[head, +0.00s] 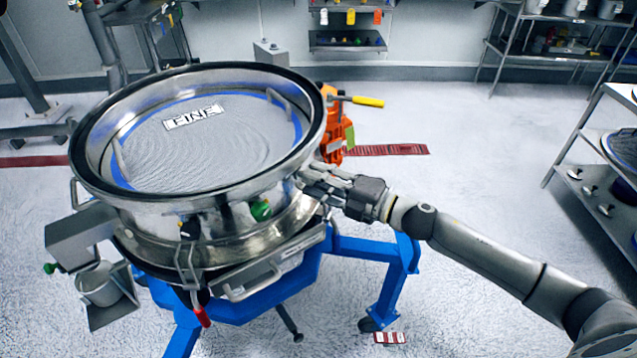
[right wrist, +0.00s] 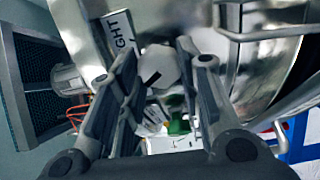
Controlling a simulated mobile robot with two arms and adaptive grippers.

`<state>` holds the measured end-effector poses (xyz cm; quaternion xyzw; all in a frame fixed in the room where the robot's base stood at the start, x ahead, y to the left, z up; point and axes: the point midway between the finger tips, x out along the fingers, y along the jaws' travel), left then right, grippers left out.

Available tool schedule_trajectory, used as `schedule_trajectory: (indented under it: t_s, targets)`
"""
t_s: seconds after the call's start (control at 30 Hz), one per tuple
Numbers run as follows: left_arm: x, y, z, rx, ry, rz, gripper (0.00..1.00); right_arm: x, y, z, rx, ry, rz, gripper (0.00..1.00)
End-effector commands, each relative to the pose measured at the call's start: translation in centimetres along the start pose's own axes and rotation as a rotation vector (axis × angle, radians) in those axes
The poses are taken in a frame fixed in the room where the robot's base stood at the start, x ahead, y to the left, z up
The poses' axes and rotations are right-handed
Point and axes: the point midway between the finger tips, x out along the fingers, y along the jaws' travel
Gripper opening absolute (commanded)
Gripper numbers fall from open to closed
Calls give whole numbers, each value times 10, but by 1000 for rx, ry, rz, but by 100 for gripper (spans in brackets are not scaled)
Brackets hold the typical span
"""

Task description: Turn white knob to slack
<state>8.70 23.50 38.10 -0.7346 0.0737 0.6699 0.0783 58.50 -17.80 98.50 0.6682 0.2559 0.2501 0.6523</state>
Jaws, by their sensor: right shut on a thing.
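The white knob (right wrist: 160,65) sits between the fingers of my right gripper (right wrist: 156,54) in the right wrist view, close to the steel wall of the sifter. A dark mark shows on the knob's face. A label ending in "GHT" (right wrist: 123,32) is partly hidden behind the left finger. In the head view my right gripper (head: 318,183) reaches the right side of the round sifter (head: 195,205), just below its rim, shut on the knob. The knob itself cannot be made out there. My left gripper is not in view.
A green knob (head: 261,210) is on the sifter's front. An orange device with a yellow handle (head: 368,101) stands behind my right gripper. A blue wheeled frame (head: 370,250) carries the sifter. Shelving (head: 590,150) is at the right; the floor between is open.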

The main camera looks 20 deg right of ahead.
Motion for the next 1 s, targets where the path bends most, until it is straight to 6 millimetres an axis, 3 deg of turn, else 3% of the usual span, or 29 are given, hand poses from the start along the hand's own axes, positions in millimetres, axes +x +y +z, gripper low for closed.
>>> schedule_trajectory:
  t_s: [0.4, 0.93, 0.97, 1.0]
  targets:
    - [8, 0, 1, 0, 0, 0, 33, 0, -2, 0, -176, 1, -2, 9]
    - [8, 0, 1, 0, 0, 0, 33, 0, -2, 0, -197, 1, -3, 9]
    - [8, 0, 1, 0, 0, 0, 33, 0, -2, 0, -197, 1, -3, 35]
    - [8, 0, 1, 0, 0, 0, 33, 0, -2, 0, -197, 1, -3, 40]
